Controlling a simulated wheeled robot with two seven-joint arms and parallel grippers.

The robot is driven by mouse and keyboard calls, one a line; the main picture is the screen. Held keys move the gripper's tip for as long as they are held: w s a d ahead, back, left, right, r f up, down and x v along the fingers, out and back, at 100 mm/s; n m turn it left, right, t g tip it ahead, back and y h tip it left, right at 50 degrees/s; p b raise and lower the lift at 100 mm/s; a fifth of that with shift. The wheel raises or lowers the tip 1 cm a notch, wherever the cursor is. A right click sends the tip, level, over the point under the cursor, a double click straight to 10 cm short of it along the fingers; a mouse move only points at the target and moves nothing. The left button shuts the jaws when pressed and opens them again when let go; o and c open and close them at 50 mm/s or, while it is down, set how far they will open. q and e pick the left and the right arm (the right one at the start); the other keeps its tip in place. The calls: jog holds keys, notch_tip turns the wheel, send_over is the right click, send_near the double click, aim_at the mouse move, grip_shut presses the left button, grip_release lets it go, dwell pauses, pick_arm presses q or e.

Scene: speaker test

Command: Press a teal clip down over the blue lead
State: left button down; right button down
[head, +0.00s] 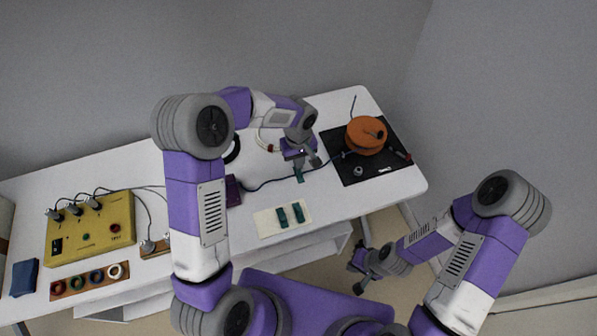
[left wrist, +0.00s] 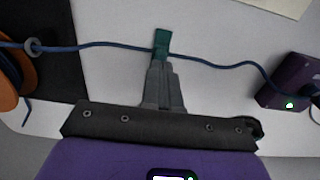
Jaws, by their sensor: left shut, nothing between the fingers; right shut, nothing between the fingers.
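The blue lead (head: 262,185) runs over the white table from a dark purple box (head: 233,190) to the orange spool (head: 365,134). A teal clip (head: 300,177) sits across the lead; it also shows in the left wrist view (left wrist: 162,41), with lead emerging on both sides. My left gripper (left wrist: 160,68) is shut and empty, its fingertips at the clip's near end; I cannot tell whether they touch. Whether the clip is fully seated is unclear. Two more teal clips (head: 282,217) lie on a cream pad (head: 266,224). My right gripper (head: 357,262) is shut and empty, off the table's front edge.
The spool stands on a black mat (head: 347,174) with a red-tipped tool and a small grey ring. A yellow box (head: 90,228) with cables, a wooden strip of coloured rings (head: 90,282) and a blue cloth (head: 24,277) are at the left. White table (head: 395,185) is bare at the right.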

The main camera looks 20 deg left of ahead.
pick_arm(q)
jog(key=shift+f+b, duration=0.7)
jog(key=shift+f, duration=0.15)
dwell(0.6)
jog(key=shift+r, duration=0.1)
notch_tip(320, 180, up, 8)
jog(key=p, duration=0.5)
jog(key=shift+p, duration=0.35)
dwell(0.6)
